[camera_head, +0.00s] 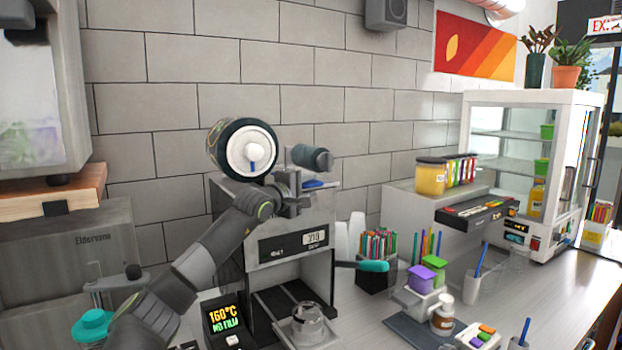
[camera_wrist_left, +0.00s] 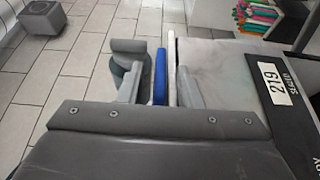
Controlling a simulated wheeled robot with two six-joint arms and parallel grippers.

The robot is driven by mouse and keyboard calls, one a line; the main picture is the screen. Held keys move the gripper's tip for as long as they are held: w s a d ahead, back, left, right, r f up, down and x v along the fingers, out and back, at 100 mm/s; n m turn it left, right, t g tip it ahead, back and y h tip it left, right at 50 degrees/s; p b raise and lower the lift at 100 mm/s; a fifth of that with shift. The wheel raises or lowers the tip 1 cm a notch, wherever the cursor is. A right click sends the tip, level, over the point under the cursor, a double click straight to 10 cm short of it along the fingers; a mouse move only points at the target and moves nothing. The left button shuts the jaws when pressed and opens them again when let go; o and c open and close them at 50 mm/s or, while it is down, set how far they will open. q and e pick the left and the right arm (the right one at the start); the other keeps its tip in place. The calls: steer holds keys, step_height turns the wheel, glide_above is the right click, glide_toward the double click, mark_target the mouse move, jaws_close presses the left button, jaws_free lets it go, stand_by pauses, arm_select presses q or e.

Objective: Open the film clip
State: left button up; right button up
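The cup sealer (camera_head: 290,240) stands in the middle of the head view, with a film roll (camera_head: 243,150) at its top left and a smaller dark roller (camera_head: 312,158) beside it. A blue part, likely the film clip (camera_head: 315,183), shows on the sealer's top. In the left wrist view the blue clip (camera_wrist_left: 159,75) is a narrow upright strip beside a pale edge. My left gripper (camera_head: 290,192) is at the sealer's top, next to the clip. In the left wrist view its fingers (camera_wrist_left: 162,85) are apart, with the blue strip between them. My right gripper is not in view.
A teal-tipped lever (camera_head: 372,266) sticks out right of the sealer. A clear cup (camera_head: 307,320) sits in the sealer's lower holder. A display (camera_head: 225,315) reads 160°C. Straws, small boxes and a glass cabinet (camera_head: 530,160) stand to the right. A tiled wall is behind.

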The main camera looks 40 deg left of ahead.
arm_select(q)
steer(key=shift+w, duration=0.6)
jaws_close()
steer(key=shift+f, duration=0.1)
